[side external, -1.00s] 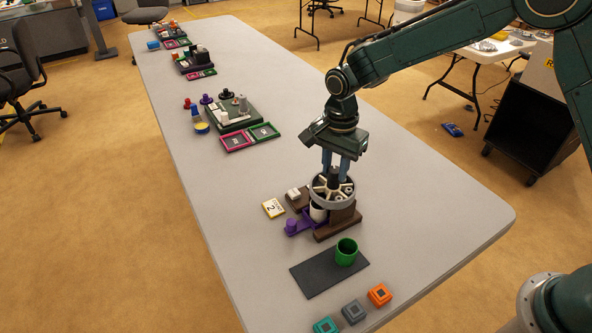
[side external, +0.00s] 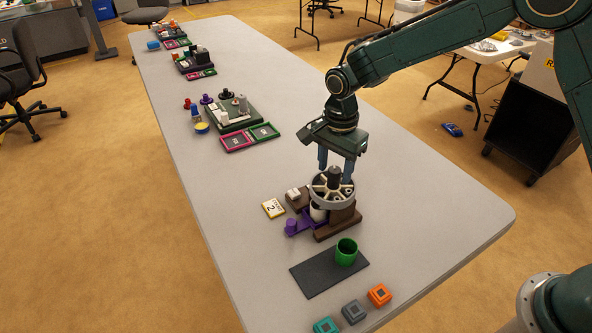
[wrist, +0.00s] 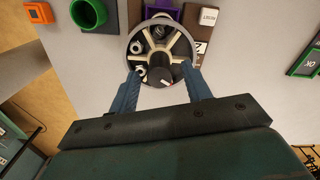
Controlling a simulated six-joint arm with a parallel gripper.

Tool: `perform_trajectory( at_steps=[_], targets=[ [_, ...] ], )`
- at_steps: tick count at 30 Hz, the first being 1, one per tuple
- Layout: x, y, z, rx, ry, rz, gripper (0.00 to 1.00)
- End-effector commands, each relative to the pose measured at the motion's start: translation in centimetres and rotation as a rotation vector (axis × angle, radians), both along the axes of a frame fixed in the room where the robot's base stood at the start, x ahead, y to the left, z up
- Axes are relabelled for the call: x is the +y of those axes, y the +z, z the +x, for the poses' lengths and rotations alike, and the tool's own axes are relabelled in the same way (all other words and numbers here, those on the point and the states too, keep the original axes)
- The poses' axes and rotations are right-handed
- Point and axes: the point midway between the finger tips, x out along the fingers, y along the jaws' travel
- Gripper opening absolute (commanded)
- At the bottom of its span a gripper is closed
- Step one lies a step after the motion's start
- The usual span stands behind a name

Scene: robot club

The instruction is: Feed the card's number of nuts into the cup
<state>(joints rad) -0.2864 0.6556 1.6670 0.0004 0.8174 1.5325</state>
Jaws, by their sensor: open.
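The yellow-edged card (side external: 273,208) lies on the table and reads 2. The feeder wheel (side external: 331,188) is a grey ring with pale spokes and a dark centre knob (side external: 334,173), on a brown stand (side external: 340,222). In the wrist view nuts (wrist: 139,46) lie in some of the wheel's compartments; their number is unclear. The green cup (side external: 346,252) stands upright on a dark mat (side external: 312,277); its inside is not clear. My gripper (side external: 336,171) is open, its fingers apart on either side of the knob, holding nothing. The wrist view shows the knob (wrist: 160,76) between the fingertips.
A purple part (side external: 292,226) with a knob sticks out left of the stand. A brown block with a white button (side external: 293,194) sits behind it. Teal, grey and orange blocks (side external: 379,294) line the near edge. Other kits (side external: 235,115) stand farther back.

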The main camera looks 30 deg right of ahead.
Motion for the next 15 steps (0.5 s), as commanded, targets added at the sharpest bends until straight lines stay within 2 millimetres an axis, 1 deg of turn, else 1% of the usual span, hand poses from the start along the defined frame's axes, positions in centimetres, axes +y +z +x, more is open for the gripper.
perform_trajectory(
  at_steps=[5, 8, 11, 15],
  targets=[
    [0.0, 0.2, 0.0, 0.001, 0.001, 0.0, 0.48],
    [0.0, 0.7, 0.0, 0.0, 0.001, 0.0, 0.48],
    [0.0, 1.6, 0.0, -0.001, 0.001, 0.0, 0.48],
    [0.0, 3.4, 0.0, -0.003, 0.001, 0.001, 0.48]
  ],
)
